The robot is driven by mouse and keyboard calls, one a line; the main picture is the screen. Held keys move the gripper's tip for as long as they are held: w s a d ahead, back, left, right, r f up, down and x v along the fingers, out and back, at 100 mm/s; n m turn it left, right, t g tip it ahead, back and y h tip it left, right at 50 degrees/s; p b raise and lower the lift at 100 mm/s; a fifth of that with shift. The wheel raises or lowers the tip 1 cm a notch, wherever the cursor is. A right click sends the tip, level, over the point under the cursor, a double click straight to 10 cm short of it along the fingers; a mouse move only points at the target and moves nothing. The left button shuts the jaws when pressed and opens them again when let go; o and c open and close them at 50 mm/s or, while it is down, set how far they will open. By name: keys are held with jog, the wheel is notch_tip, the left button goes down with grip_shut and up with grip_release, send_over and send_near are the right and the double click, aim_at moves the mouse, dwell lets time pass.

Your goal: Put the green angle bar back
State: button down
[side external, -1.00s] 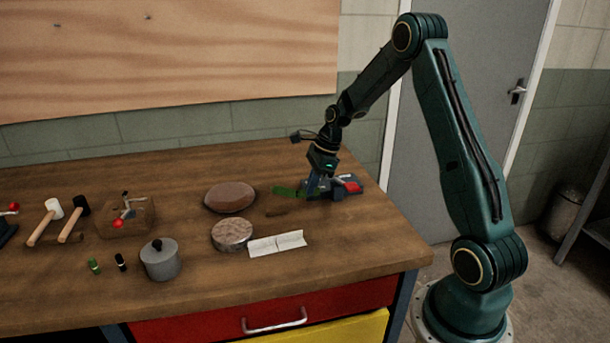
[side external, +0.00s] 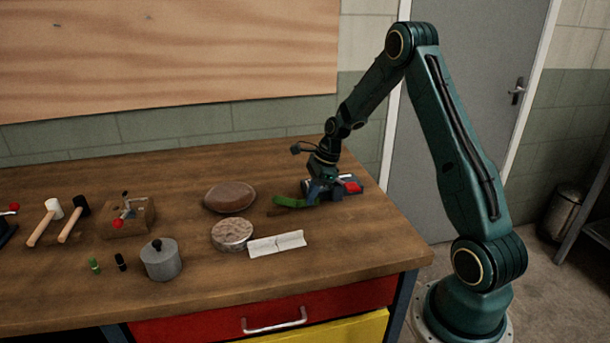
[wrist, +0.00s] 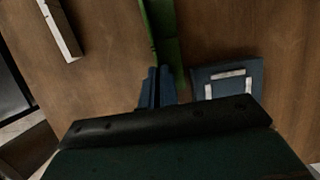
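My gripper (side external: 315,196) points down at the bar's right end. In the wrist view, the bar (wrist: 164,35) runs from the top edge down to my blue fingers (wrist: 156,88), which are close together on it. The gripped end is partly hidden by the fingers.
A blue-grey device with a red part (side external: 352,187) stands just right of my gripper. A brown oval pad (side external: 230,197), a round block (side external: 232,234) and a white strip (side external: 277,244) lie to the left. A lidded grey pot (side external: 161,260) stands near the front edge.

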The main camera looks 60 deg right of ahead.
jog(key=shift+f, duration=0.7)
jog(key=c, duration=1.6)
grip_release()
jog(key=shift+r, duration=0.1)
jog(key=v, duration=1.3)
jog(key=shift+s+d+r, duration=0.15)
jog(key=shift+s+r, duration=0.05)
jog(key=shift+r, duration=0.1)
